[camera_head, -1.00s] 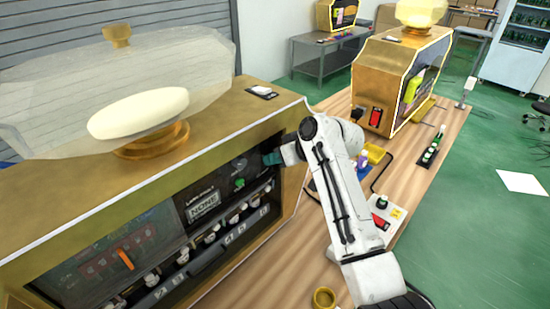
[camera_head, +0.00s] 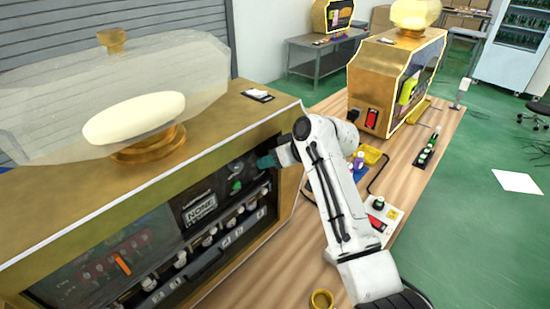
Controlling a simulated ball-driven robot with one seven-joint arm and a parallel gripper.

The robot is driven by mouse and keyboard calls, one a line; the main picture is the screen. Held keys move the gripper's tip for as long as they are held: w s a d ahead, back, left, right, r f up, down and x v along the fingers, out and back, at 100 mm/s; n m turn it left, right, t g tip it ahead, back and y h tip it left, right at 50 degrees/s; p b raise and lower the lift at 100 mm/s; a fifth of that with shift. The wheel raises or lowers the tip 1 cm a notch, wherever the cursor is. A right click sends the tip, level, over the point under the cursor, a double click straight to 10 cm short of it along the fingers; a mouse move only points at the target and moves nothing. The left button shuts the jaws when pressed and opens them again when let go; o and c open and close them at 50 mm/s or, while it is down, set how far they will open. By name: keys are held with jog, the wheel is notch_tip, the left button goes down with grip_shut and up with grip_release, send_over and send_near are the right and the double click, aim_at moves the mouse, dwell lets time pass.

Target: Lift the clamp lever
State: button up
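The gold vending machine (camera_head: 245,137) fills the left, its dark front panel set back in a gold frame. My gripper (camera_head: 266,161), a small dark teal end, is at the upper right of this panel. Its fingers are too small and hidden to tell open from shut, or whether they touch anything. I cannot pick out the clamp lever with certainty. A green knob (camera_head: 236,186) sits on the panel to the left of my gripper. An orange bar (camera_head: 122,264) stands tilted on the panel's left part.
Several white-capped bottles (camera_head: 208,240) line the machine's lower front. A gold ring (camera_head: 322,299) lies on the wooden table (camera_head: 300,262). A small box with a red switch (camera_head: 376,222), a yellow tray (camera_head: 372,155) and a second gold machine (camera_head: 376,72) stand to the right.

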jog(key=b+v, duration=0.1)
jog(key=v, duration=0.9)
jog(key=shift+d+r+b, duration=0.25)
jog(key=shift+d+b, duration=0.05)
